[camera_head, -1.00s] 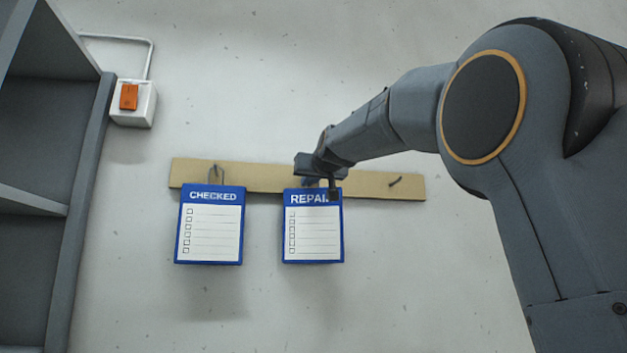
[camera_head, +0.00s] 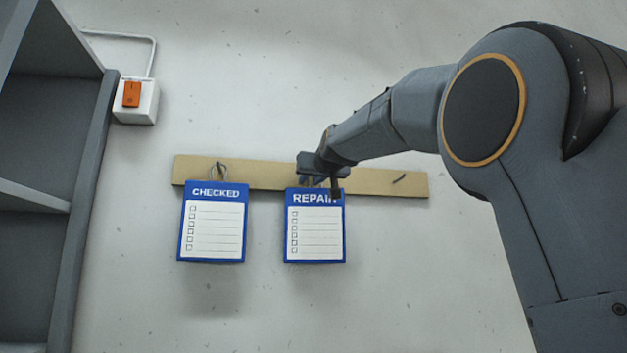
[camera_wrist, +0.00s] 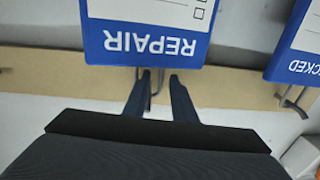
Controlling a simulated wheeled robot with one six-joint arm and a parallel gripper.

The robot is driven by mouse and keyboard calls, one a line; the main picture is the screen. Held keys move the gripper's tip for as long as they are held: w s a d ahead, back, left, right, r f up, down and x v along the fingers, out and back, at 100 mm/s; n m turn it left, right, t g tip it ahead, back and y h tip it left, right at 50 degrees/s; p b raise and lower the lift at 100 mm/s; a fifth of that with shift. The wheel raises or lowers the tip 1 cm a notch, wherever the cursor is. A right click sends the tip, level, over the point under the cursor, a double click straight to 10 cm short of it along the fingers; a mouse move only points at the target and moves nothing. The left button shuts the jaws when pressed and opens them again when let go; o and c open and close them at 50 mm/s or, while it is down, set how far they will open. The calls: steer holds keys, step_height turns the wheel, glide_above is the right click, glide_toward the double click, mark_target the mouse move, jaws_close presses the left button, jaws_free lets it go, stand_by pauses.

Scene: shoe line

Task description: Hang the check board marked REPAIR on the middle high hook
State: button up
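The blue and white REPAIR check board (camera_head: 315,230) is upright at the middle of the wooden rail (camera_head: 265,176), its top edge just below the rail. In the wrist view the board (camera_wrist: 150,30) appears upside down, with a thin wire loop (camera_wrist: 157,84) at its top edge. My gripper (camera_head: 322,186) is at the board's top edge. In the wrist view my two fingers (camera_wrist: 160,80) stand apart on either side of the loop, with a gap showing at the right finger. The arm hides the middle hook, and I cannot tell whether the loop sits on it.
The CHECKED board (camera_head: 212,228) hangs from the left hook (camera_head: 219,167). The right hook (camera_head: 399,179) is bare. A grey shelf (camera_head: 85,190) stands at the left, beside a switch box (camera_head: 136,100) with an orange switch. The wall below the boards is clear.

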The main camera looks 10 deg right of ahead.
steer(key=shift+f, duration=0.1)
steer(key=shift+s, duration=0.1)
steer(key=shift+s+b, duration=0.3)
steer(key=s+b, duration=0.3)
steer(key=s, duration=0.4)
steer(key=shift+d, duration=0.25)
steer(key=w+f+g, duration=0.1)
steer(key=f, duration=0.5)
steer(key=w+f+g, duration=0.1)
steer(key=f, duration=0.6)
steer(key=w+f+g+b, duration=0.1)
steer(key=f, duration=0.6)
steer(key=shift+w+f+g, duration=0.1)
steer(key=shift+f+g, duration=0.05)
steer(key=shift+g, duration=0.15)
steer(key=s+f+g, duration=0.3)
steer(key=s+f, duration=0.2)
steer(key=f, duration=0.9)
steer(key=s+f+g+b, duration=0.1)
steer(key=s+f+g, duration=0.3)
steer(key=f, duration=1.1)
steer(key=s+f+g, duration=0.1)
steer(key=s+f, duration=0.5)
steer(key=f, duration=0.8)
steer(key=s+d+f+g+h, duration=0.1)
steer(key=s+f+g, duration=0.4)
steer(key=s+f, duration=1)
steer(key=s, duration=0.3)
steer(key=shift+s+b, duration=0.15)
steer(key=shift+b, duration=0.2)
